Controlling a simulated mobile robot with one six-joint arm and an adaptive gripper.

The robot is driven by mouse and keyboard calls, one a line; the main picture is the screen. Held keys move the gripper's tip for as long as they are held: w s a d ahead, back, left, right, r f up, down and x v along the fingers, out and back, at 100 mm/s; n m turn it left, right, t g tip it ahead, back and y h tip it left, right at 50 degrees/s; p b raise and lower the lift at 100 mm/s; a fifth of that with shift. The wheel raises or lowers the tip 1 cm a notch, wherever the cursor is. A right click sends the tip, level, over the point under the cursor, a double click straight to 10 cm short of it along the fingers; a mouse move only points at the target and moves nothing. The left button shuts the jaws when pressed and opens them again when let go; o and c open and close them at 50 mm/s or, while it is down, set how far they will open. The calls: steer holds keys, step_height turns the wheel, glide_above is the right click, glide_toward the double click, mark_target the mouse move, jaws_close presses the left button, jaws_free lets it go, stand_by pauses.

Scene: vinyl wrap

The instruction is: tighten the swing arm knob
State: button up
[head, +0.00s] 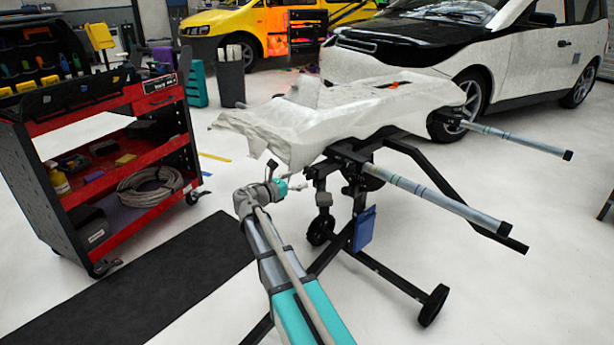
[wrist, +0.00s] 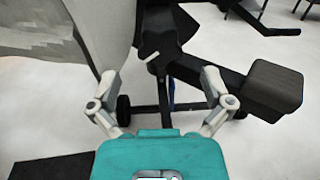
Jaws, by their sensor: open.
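A dark, lobed knob (wrist: 158,42) is in the upper middle of the wrist view, on the black stand. I take it to be the swing arm knob. A short pale bar or lever crosses its lower edge. My gripper (wrist: 159,76) is open and empty, its two grey fingers spread left and right, with the knob ahead between them and apart from both. In the head view my gripper (head: 297,187) is at the left of the black wheeled stand (head: 384,270), below the white wrapped panel (head: 300,125). I cannot make out the knob clearly there.
The panel's edge (wrist: 105,30) hangs close by the left finger. A black padded block (wrist: 274,88) is right of the right finger. Padded bars (head: 440,200) jut right from the stand. A red tool cart (head: 110,150) stands left, with open floor between.

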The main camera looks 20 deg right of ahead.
mark_target(307, 175)
steer(key=shift+x, duration=2.2)
steer(key=c, duration=1.1)
